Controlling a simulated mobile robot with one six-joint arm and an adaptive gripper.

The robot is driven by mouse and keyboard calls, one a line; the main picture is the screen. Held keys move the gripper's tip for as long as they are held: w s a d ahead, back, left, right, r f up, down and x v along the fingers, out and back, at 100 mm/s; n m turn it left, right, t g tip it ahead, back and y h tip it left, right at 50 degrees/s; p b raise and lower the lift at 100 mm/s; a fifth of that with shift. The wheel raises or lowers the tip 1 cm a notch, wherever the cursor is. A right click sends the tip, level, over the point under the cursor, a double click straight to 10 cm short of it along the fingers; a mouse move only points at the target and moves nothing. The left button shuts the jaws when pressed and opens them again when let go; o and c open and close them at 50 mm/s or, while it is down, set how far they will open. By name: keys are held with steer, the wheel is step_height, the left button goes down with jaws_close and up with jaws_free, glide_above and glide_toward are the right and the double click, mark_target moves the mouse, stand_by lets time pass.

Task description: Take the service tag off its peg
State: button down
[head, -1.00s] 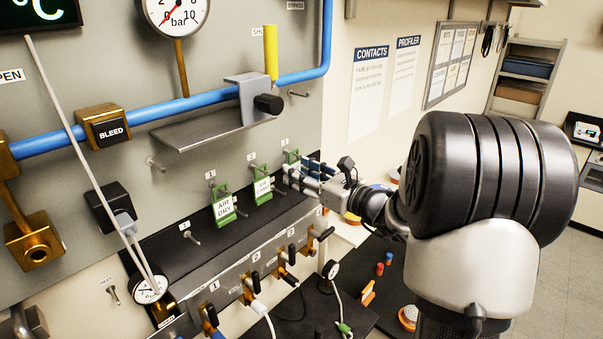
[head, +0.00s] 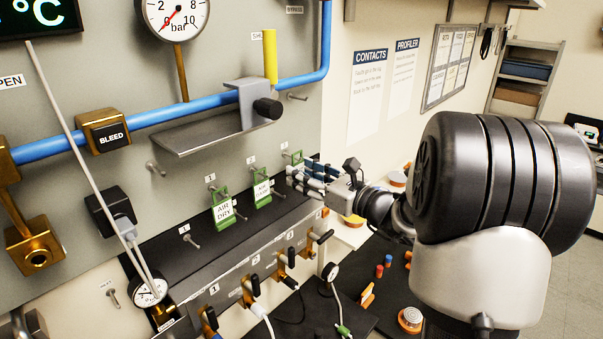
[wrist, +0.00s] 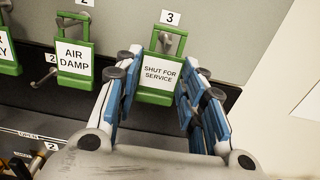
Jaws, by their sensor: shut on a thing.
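The service tag (wrist: 159,76), a green frame with a white label reading "SHUT FOR SERVICE", hangs at the peg (wrist: 168,42) under the number 3. The peg still shows through the tag's top loop in the wrist view. My gripper (wrist: 164,80) has its blue-padded fingers on both sides of the tag, shut on it. In the head view my gripper (head: 305,178) is at the panel, and its fingers hide most of the tag, leaving a green upper part (head: 293,158) visible.
The "AIR DAMP" tag (wrist: 74,57) hangs on peg 2, close to the left. The "AIR DRY" tag (head: 223,210) hangs farther left. A grey shelf bracket (head: 205,133) juts out above. Valve handles (head: 285,258) line the manifold below.

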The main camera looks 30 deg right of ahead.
steer(key=v, duration=0.6)
steer(key=shift+s, duration=0.4)
steer(key=shift+d, duration=0.1)
stand_by(0.3)
